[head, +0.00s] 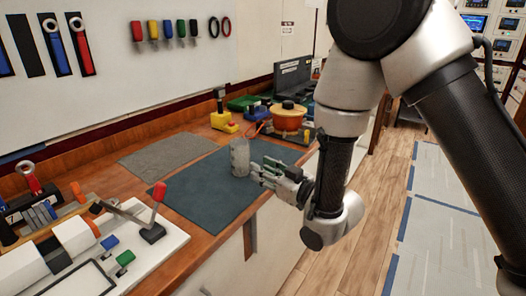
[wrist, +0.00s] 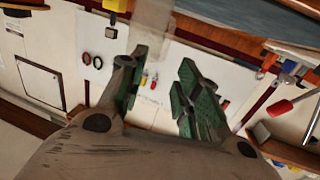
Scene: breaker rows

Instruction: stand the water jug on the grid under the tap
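A grey, see-through cylinder, which looks like the water jug (head: 240,157), stands upright on the dark mat in the head view. In the wrist view a pale see-through shape, likely the jug (wrist: 152,18), shows just past the fingertips. My gripper (head: 262,172) is at the right side of the jug, with its fingers pointing at it. In the wrist view my gripper (wrist: 163,60) has its two green-padded fingers apart, with nothing clearly between them. I cannot tell whether a fingertip touches the jug. I cannot make out a tap or a grid.
The dark mat (head: 207,183) lies on a wooden bench, with a grey mat (head: 165,155) behind it. An orange pot (head: 288,117) and a yellow switch box (head: 223,122) stand beyond the jug. A red-handled lever (head: 157,212) stands at the front left. The floor (head: 355,215) is right of the bench.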

